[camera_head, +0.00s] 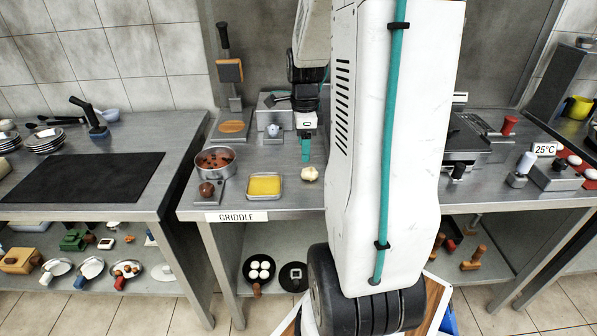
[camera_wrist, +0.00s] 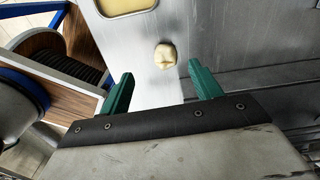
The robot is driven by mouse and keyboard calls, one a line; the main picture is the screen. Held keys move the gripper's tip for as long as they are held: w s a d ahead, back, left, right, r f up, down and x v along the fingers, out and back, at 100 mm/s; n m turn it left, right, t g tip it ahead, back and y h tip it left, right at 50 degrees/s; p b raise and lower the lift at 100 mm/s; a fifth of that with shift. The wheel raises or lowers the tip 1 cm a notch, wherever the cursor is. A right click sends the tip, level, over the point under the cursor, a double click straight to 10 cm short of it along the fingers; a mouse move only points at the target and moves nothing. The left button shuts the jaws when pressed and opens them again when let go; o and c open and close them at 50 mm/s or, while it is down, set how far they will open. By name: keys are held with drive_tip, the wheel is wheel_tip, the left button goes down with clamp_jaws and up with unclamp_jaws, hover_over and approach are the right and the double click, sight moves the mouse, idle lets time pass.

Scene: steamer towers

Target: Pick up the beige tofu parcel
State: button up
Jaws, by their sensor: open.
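The beige tofu parcel (camera_head: 308,174) is a small lumpy piece on the steel counter, right of a yellow-filled tray. In the wrist view the parcel (camera_wrist: 165,57) lies beyond my fingertips, between their lines and apart from both. My gripper (camera_head: 306,150) has green fingers and hangs over the counter, just behind the parcel in the head view. In the wrist view my gripper (camera_wrist: 157,75) is open and empty, its two green fingers spread wide.
The yellow tray (camera_head: 264,186) stands close left of the parcel. A grey machine (camera_head: 279,112) stands behind my gripper. The counter's front edge is near the parcel.

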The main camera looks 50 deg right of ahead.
sight(310, 172)
drive_tip(key=shift+s+d+f+m, duration=0.2)
drive_tip(key=shift+d+f+m, duration=0.5)
drive_tip(key=shift+d+f, duration=0.25)
drive_tip(key=f, duration=0.7)
drive_tip(key=shift+s+f, duration=0.1)
drive_tip(key=shift+s, duration=0.15)
drive_tip(key=c, duration=1.1)
